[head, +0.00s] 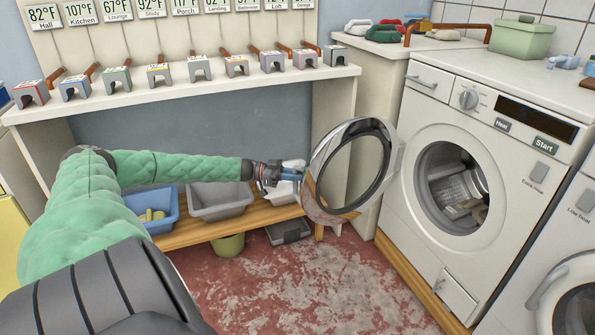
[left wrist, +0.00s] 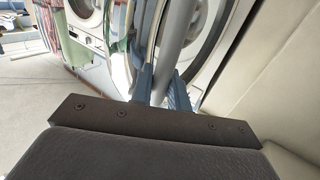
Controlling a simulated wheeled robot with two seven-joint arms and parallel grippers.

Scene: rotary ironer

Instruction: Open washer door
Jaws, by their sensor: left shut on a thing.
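The white washer (head: 412,135) stands at the right in the head view. Its round door (head: 324,158), with a chrome ring and dark-rimmed glass, is swung wide open to the left of the drum opening (head: 452,188). Some light and tan items show inside the drum. My left gripper (head: 297,174) is at the left edge of the door, shut on the door's handle. In the left wrist view the grey handle bar (left wrist: 175,45) runs between the two blue fingers (left wrist: 160,88). My right gripper is in neither view.
A second washer (head: 578,230) stands at the far right. A blue bin (head: 138,203) and a grey bin (head: 220,201) sit on a low wooden shelf behind my left arm. A shelf with several small grey blocks runs above. The red worn floor in front is clear.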

